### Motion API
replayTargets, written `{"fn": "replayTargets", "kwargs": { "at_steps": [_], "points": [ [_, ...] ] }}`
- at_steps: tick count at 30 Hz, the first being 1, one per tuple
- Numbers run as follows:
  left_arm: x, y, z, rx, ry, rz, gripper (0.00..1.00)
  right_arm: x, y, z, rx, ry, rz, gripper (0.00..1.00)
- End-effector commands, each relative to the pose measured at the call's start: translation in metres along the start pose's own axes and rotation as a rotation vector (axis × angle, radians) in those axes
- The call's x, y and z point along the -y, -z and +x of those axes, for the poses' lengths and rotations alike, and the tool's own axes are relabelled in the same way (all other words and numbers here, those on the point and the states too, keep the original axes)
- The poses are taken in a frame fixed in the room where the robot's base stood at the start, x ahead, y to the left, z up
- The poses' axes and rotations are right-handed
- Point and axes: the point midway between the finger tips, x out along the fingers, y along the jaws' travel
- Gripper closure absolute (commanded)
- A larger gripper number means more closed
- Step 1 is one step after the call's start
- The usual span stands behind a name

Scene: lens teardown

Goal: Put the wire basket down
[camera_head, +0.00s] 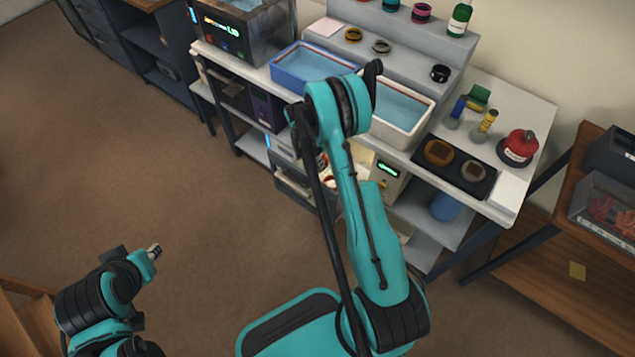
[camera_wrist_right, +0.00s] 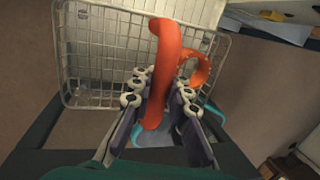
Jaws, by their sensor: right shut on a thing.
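The wire basket (camera_wrist_right: 95,62) is a pale metal mesh in the right wrist view, ahead of my fingers. Its thick orange handle (camera_wrist_right: 162,70) rises toward the camera. My right gripper (camera_wrist_right: 160,92) is shut on this handle, with a jointed finger on each side. A second orange loop shows just right of the handle. In the head view my right arm covers most of the gripper and basket, and I cannot tell clearly what the basket rests on. My left arm is at the lower left of the head view; a small part of its end shows, and its finger state is unclear.
A white bench carries a blue-rimmed bath (camera_head: 290,68), a white bath (camera_head: 416,130), a black tray (camera_head: 472,180) and a red flask (camera_head: 518,147). Shelves with boxes lie below. A wooden shelf unit (camera_head: 555,292) stands at right. The brown floor at left is clear.

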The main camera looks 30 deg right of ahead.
Motion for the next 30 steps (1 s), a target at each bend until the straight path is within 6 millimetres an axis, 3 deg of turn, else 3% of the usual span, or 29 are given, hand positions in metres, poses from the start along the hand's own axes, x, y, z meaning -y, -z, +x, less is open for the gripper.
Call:
{"fn": "replayTargets", "kwargs": {
  "at_steps": [1,3,11,18,29,30],
  "points": [
    [0.000,-0.005,0.007,0.000,0.000,0.000,0.73,-0.003,0.001,0.015,0.000,0.000,0.000,1.00],
    [0.000,-0.007,0.010,0.000,0.000,0.000,0.73,-0.006,0.002,0.027,0.000,0.000,0.000,1.00],
    [0.000,-0.011,0.015,0.000,0.000,0.000,0.73,-0.010,0.004,0.046,0.000,0.000,0.000,1.00],
    [0.000,-0.019,0.027,0.000,0.000,0.000,0.73,-0.018,0.007,0.080,0.000,0.000,0.000,1.00],
    [0.000,-0.018,0.025,0.000,0.000,0.000,0.73,-0.018,0.007,0.082,0.000,0.000,0.000,1.00],
    [0.000,-0.018,0.025,0.000,0.000,0.000,0.73,-0.018,0.007,0.082,0.000,0.000,0.000,0.82]
  ]
}}
